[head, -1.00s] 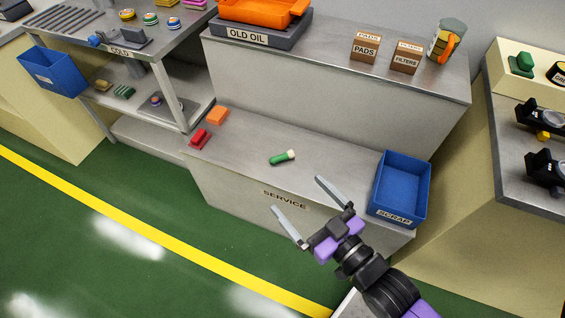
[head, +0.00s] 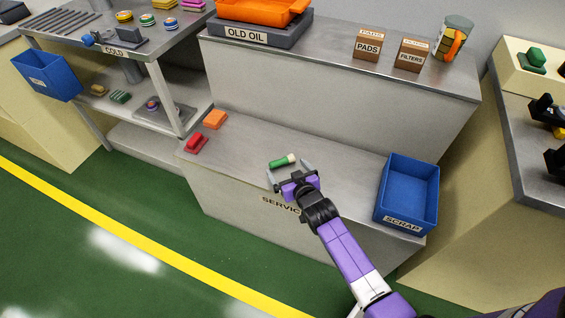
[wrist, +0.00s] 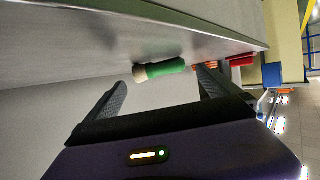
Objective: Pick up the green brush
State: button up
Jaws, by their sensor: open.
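The green brush (head: 283,161), with a pale tip at its right end, lies on the lower metal shelf of the service bench (head: 330,178) in the head view. In the wrist view the brush (wrist: 160,69) lies crosswise just beyond the fingers, its pale end to the left. My gripper (head: 288,172) is open and empty, its two fingers reaching toward the brush from the front side of the shelf. The brush appears between the finger lines in the wrist view; I cannot tell whether either finger touches it.
A blue scrap bin (head: 408,190) stands at the shelf's right end. The bench's upper level rises behind the brush. The shelf between brush and bin is clear.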

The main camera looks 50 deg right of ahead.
aim_at(282, 161)
jog(key=x, duration=0.4)
jog(key=b+x, duration=0.1)
jog(key=x, duration=0.1)
jog(key=shift+w+d+r, duration=0.1)
jog(key=shift+w+r, duration=0.05)
jog(key=shift+r, duration=0.2)
jog(key=c, duration=1.4)
notch_tip(282, 161, up, 20)
jog(key=p, duration=0.5)
jog(key=s+a+n+y+p, duration=0.2)
jog(key=s+a+y+p, duration=0.1)
jog(key=a, duration=1)
jog(key=s+a+f+n+t+y+p, duration=0.1)
jog(key=s+a+p, duration=0.5)
jog(key=a, duration=0.7)
jog(key=s+n+y, duration=0.1)
jog(key=s+n, duration=0.1)
jog(key=shift+s+f+t+y, duration=0.2)
jog(key=shift+s+t+y, duration=0.1)
jog(key=shift+s+y, duration=0.1)
